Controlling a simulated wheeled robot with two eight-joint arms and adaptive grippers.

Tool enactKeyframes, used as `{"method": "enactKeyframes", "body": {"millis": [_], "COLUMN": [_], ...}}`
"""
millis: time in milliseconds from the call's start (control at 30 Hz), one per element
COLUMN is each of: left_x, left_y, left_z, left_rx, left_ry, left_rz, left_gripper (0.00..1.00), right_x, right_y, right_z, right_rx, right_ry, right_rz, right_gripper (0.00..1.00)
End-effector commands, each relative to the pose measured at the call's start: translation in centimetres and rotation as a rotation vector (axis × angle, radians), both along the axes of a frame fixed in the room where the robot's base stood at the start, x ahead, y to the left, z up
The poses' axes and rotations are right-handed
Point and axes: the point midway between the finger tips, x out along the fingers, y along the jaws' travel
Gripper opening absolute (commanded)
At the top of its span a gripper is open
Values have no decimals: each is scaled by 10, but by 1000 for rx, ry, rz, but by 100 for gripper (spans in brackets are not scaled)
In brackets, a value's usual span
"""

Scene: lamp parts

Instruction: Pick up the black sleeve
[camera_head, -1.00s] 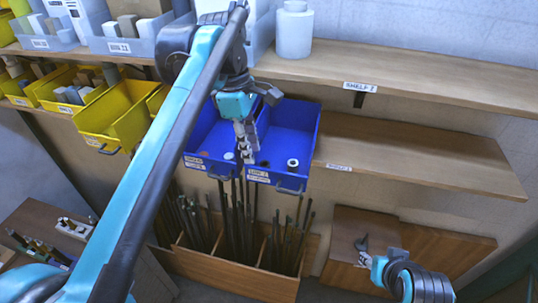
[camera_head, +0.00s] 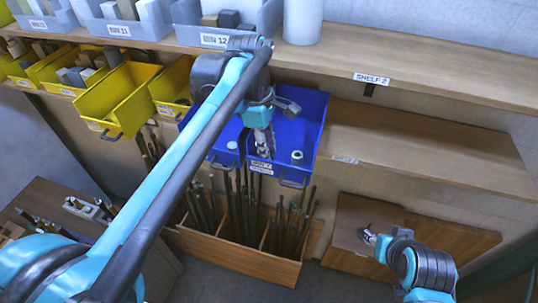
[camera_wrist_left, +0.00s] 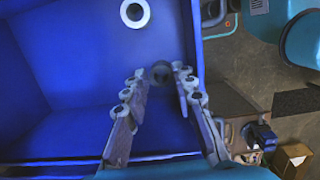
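The black sleeve (camera_wrist_left: 161,72) shows in the left wrist view as a small dark round piece in a blue bin (camera_wrist_left: 65,70). My left gripper (camera_wrist_left: 160,73) is open, with its fingertips on either side of the sleeve; I cannot tell whether they touch it. In the head view my left gripper (camera_head: 264,150) reaches down into the right-hand blue bin (camera_head: 312,120), and the sleeve is hidden behind it. My right gripper (camera_head: 367,236) is small at the lower right, away from the bins; its finger opening is unclear.
A pale ring-shaped part (camera_head: 297,157) stands in the same bin, right of my left gripper. Another blue bin with a pale part (camera_head: 232,147) adjoins on the left. Dark rods (camera_head: 290,220) stand in a wooden rack below. The shelf at right (camera_head: 430,150) is bare.

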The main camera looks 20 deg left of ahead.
Motion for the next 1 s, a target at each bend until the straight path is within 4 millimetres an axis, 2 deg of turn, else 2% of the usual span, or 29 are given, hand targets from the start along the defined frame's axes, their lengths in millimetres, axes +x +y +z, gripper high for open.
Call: {"method": "enactKeyframes", "body": {"millis": [267,333,367,767,867,1000], "left_x": [0,0,0,0,0,0], "left_y": [-1,-1,0,-1,-1,-1], "left_z": [-4,-4,-4,-2,4,21], "left_rx": [0,0,0,0,0,0], "left_ry": [0,0,0,0,0,0], "left_rz": [0,0,0,0,0,0], "left_gripper": [26,8,5,5,5,5], "right_x": [0,0,0,0,0,0], "right_y": [0,0,0,0,0,0], "right_z": [0,0,0,0,-2,-6], "right_rx": [0,0,0,0,0,0], "right_ry": [0,0,0,0,0,0], "right_rz": [0,0,0,0,0,0], "right_gripper": [40,40,40,40,40,40]}}
